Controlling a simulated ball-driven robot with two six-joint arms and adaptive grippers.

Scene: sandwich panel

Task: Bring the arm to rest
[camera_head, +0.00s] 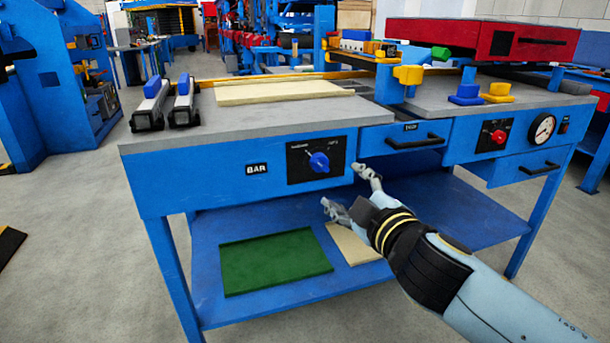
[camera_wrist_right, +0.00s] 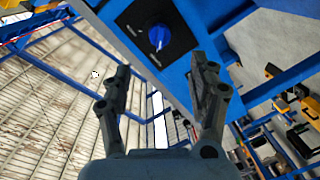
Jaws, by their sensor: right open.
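My right gripper (camera_head: 350,193) is open and empty in the head view, in front of the blue workbench, below the edge of its top. Its arm comes in from the lower right. In the right wrist view both fingers (camera_wrist_right: 160,95) stand apart with nothing between them. A blue knob (camera_head: 319,162) on a black panel is on the bench front, to the left of the gripper; it also shows in the right wrist view (camera_wrist_right: 158,36). The gripper appears apart from the knob. My left gripper is not in view.
The bench top (camera_head: 250,118) holds a pale panel (camera_head: 280,92) and two blue-topped clamps (camera_head: 153,103). A drawer (camera_head: 405,141) is right of the gripper. A green panel (camera_head: 273,262) and a pale panel (camera_head: 352,244) lie on the lower shelf. A red press (camera_head: 485,40) stands at the back right.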

